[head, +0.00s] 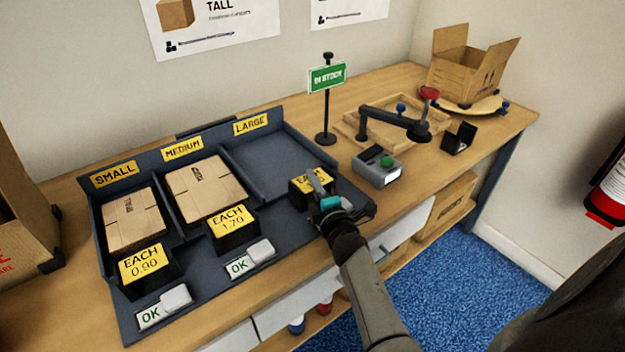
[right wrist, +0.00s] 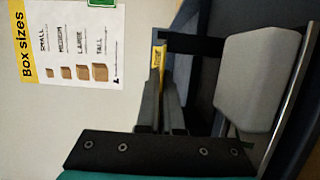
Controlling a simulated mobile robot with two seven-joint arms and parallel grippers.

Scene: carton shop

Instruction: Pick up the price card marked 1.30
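A yellow price card (head: 309,181) stands on a black holder at the front of the LARGE bay. My right gripper (head: 325,196) is at it and hides part of it; "EA" shows but its price cannot be read. In the right wrist view the card (right wrist: 158,60) is seen nearly edge-on, between the tips of my right gripper (right wrist: 160,85), whose fingers are close together on it. The other cards read EACH 0.90 (head: 143,263) before SMALL and EACH 1.70 (head: 231,220) before MEDIUM. My left gripper is not in view.
Flat cartons lie in the small (head: 133,219) and medium (head: 205,188) bays; the large bay (head: 275,165) is empty. A grey block (right wrist: 248,80) is beside my right fingers. An IN STOCK sign (head: 327,78), a grey device (head: 377,168) and an open carton (head: 468,65) stand farther right.

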